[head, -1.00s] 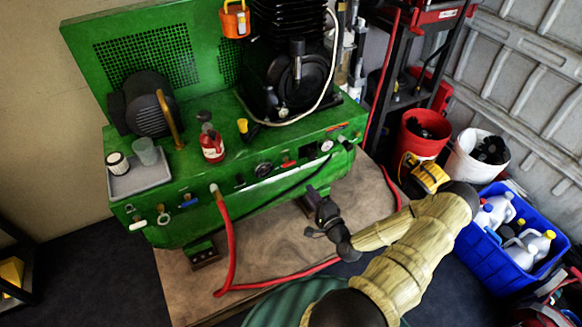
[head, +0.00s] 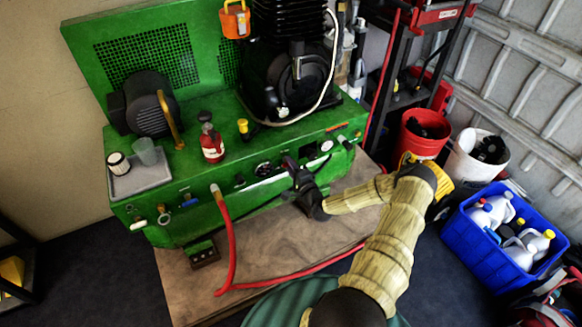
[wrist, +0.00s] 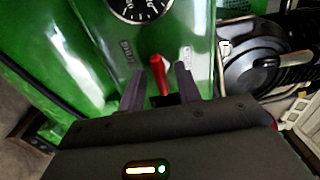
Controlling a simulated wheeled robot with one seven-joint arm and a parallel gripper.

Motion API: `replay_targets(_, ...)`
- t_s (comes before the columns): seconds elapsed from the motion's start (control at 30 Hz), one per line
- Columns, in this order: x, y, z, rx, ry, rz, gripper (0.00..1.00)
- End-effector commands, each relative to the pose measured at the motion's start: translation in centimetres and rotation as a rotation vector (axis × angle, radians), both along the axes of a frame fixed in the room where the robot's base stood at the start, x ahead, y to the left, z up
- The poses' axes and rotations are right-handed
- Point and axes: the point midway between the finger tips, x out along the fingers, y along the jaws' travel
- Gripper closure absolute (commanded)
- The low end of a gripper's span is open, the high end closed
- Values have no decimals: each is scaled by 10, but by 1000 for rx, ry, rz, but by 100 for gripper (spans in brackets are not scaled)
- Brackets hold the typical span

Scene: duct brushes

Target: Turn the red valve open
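The red valve handle (wrist: 161,80) stands out from the green machine's front panel in the wrist view. My gripper (wrist: 159,69) is open, with one dark finger on each side of the handle and visible gaps between. No clear contact shows. In the head view my gripper (head: 289,163) is at the front panel of the green machine (head: 225,180), just right of a round gauge (head: 264,168). There the gripper covers most of the handle.
A red hose (head: 229,240) hangs from the panel and runs across the floor mat. A red bottle (head: 211,145) and a grey tray (head: 140,181) stand on the machine. A blue crate of jugs (head: 478,243) and buckets stand at the right.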

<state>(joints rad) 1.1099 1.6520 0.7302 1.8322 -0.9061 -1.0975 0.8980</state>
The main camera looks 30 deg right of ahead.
Motion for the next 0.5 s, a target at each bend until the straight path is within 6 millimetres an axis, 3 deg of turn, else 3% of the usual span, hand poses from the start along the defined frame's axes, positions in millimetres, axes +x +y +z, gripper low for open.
replay_targets(0.2, 0, 0, 0, 1, 0, 0, 68)
replay_targets(0.37, 0, 0, 0, 1, 0, 0, 100)
replay_targets(0.5, 0, 0, 0, 0, 0, 0, 100)
